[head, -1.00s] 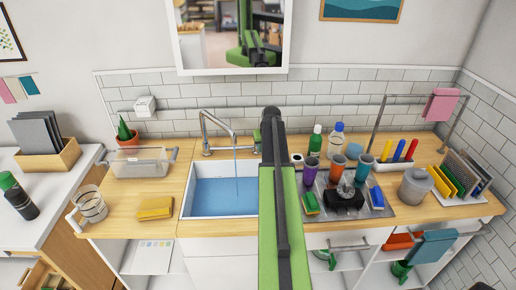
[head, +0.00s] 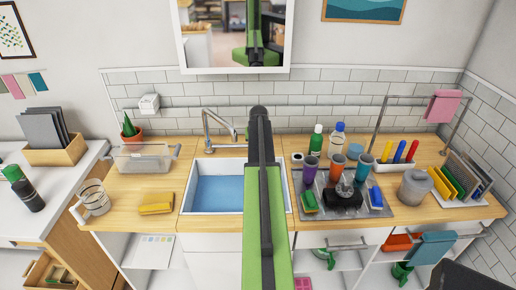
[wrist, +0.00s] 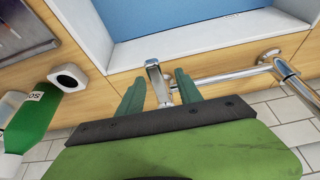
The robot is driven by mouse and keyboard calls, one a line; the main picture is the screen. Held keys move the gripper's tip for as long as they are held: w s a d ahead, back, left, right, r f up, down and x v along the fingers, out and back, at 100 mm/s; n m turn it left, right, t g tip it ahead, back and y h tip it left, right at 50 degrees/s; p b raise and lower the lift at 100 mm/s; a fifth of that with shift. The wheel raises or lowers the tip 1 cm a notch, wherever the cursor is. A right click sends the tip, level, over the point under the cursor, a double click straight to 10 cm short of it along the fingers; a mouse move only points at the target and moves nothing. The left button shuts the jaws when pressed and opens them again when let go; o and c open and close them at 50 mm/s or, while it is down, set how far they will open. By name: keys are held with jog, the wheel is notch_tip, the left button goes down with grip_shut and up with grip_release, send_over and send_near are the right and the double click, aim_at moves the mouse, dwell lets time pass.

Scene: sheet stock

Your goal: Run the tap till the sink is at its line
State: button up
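The white sink (head: 188,211) holds blue water (head: 218,193), below its rim; I can make out no line on its wall. The chrome tap (head: 206,128) arches over the sink's back edge, and no stream shows from its spout now. In the wrist view my gripper (wrist: 158,88) has its two green fingers apart, on either side of the small chrome tap lever (wrist: 154,70). Narrow gaps seem to separate the fingers from the lever. The water also shows at the top of the wrist view (wrist: 170,15). In the head view my arm hides the gripper and lever.
A yellow sponge (head: 156,203) lies left of the sink. On the right a grey tray (head: 330,211) carries several cups. A green bottle (head: 316,140) stands behind it, and in the wrist view it is close to my gripper's left (wrist: 22,125). A mirror hangs above.

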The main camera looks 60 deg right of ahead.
jog(key=shift+s+d, duration=0.15)
jog(key=shift+r, duration=0.25)
jog(key=p+v, duration=1.6)
jog(key=v, duration=0.1)
jog(key=shift+f, duration=0.1)
